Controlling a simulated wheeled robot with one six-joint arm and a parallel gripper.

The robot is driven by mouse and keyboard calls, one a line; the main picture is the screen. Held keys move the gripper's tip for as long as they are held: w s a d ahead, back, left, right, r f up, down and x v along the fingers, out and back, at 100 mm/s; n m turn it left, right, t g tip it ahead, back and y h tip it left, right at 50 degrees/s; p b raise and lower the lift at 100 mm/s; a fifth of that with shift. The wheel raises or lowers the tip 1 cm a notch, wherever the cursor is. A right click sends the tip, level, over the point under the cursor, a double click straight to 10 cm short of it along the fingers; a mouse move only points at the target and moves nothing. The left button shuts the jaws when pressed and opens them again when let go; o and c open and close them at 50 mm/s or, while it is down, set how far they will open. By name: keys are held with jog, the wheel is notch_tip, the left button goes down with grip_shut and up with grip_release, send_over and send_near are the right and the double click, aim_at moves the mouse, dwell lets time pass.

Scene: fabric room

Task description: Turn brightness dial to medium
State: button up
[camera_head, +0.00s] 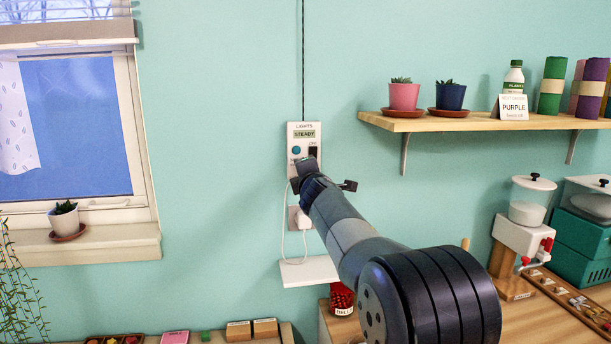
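The light panel (291,136) is a white upright box on the teal wall, labelled "LIGHTS", with a green display (305,134) that reads "STEADY". A round blue knob (296,150) sits at its left, and a dark switch-like part (313,152) at its right. I cannot read whether the blue knob is the brightness dial, nor its setting. My gripper (305,168) is in front of the panel's lower part and hides it. My arm reaches there from the lower right. Its fingers are too small and dark to tell open from shut, or whether they touch anything.
A white plug (303,217) and cable sit below the panel, above a small white shelf (309,272). A wooden shelf (465,122) with pots and rolls juts out at the right. A window sill (100,242) holds a potted plant at the left. The wall left of the panel is clear.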

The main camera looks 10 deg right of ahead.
jog(key=shift+f, duration=0.1)
dwell(0.3)
jog(key=o, duration=1)
jog(key=shift+s, duration=0.1)
jog(key=s+b, duration=0.1)
jog(key=s, duration=0.6)
jog(key=s+b, duration=0.1)
jog(key=s, duration=0.2)
jog(key=shift+s+a+r+b, duration=0.2)
jog(key=shift+s+r+b, duration=0.1)
jog(key=shift+r+b, duration=0.05)
jog(key=shift+w, duration=0.15)
jog(key=w+p, duration=0.1)
jog(key=w, duration=0.6)
jog(key=w+p, duration=0.1)
jog(key=w, duration=0.2)
jog(key=shift+w+d+f+p, duration=0.2)
jog(key=shift+w+f+p, duration=0.1)
jog(key=shift+p, duration=0.05)
jog(key=shift+s, duration=0.15)
